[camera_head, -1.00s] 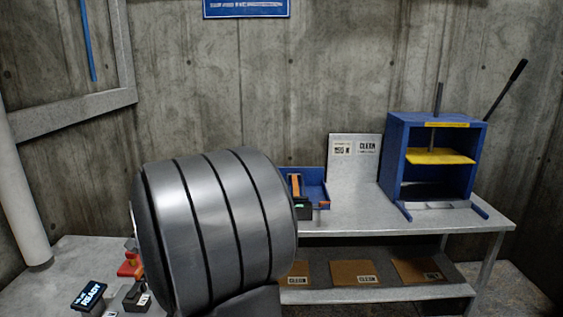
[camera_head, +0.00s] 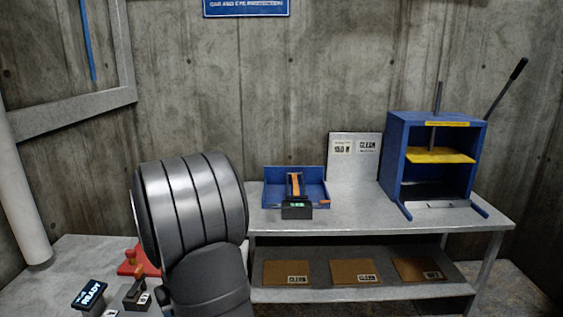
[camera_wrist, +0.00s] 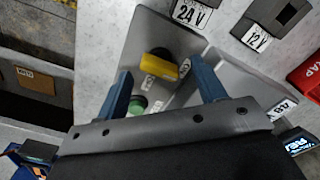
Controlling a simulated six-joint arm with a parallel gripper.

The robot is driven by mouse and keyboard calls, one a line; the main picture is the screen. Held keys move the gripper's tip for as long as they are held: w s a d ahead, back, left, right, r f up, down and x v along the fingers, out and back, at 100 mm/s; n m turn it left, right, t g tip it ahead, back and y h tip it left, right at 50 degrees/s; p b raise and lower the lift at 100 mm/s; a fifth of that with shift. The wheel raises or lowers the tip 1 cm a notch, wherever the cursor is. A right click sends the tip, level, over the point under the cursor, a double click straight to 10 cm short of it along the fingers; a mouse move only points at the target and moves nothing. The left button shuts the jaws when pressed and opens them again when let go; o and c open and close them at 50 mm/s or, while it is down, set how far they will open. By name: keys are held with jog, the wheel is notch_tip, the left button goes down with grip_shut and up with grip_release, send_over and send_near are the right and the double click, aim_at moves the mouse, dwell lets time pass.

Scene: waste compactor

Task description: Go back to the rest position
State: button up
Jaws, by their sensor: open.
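My gripper (camera_wrist: 160,69) is open in the wrist view, its two blue fingers apart with nothing held between them. Beyond the fingers is a grey control panel with a yellow knob (camera_wrist: 166,62) and a green button (camera_wrist: 138,104). I cannot tell how far the fingertips are from the panel. In the head view my large grey arm link fills the lower left centre and hides my gripper.
A blue press (camera_head: 398,160) with a yellow plate (camera_head: 440,156) and a blue tray (camera_head: 275,190) stand on the bench (camera_head: 345,222). Cardboard sheets lie on its shelf. A lit READY display (camera_head: 90,295) and a red object (camera_head: 137,262) are at lower left.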

jog(key=shift+f, duration=0.35)
jog(key=shift+n, duration=0.4)
dwell(0.9)
